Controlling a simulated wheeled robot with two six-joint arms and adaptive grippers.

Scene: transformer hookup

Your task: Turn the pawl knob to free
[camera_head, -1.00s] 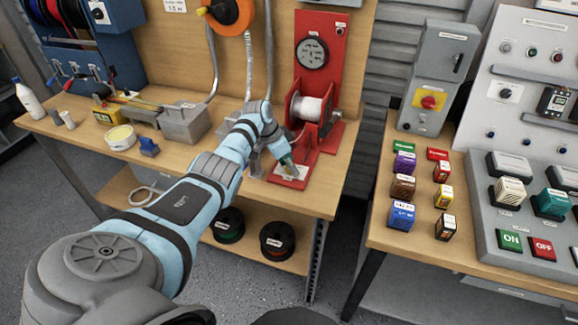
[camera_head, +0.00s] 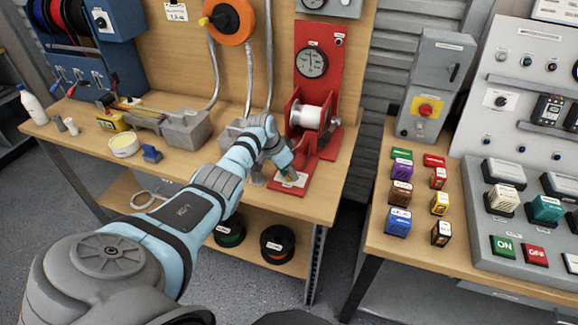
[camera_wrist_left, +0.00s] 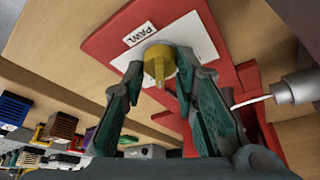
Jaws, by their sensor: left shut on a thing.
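The yellow pawl knob (camera_wrist_left: 158,62) stands on a white plate marked PAWL (camera_wrist_left: 190,40), on the base of the red winch stand (camera_head: 322,50). My left gripper (camera_wrist_left: 160,74) has its teal-padded fingers on both sides of the knob, shut on it, with the knob's pointer ridge showing between them. In the head view the left gripper (camera_head: 289,172) reaches down to the front of the red base and mostly hides the knob. The knob's position marks cannot be read. My right gripper is not in view.
A white spool (camera_head: 306,116) sits in the red stand behind the gripper, with a gauge (camera_head: 311,63) above. Grey boxes (camera_head: 187,130) stand left on the wooden bench. A second bench at right holds coloured blocks (camera_head: 398,222) and a control panel; a gap separates the benches.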

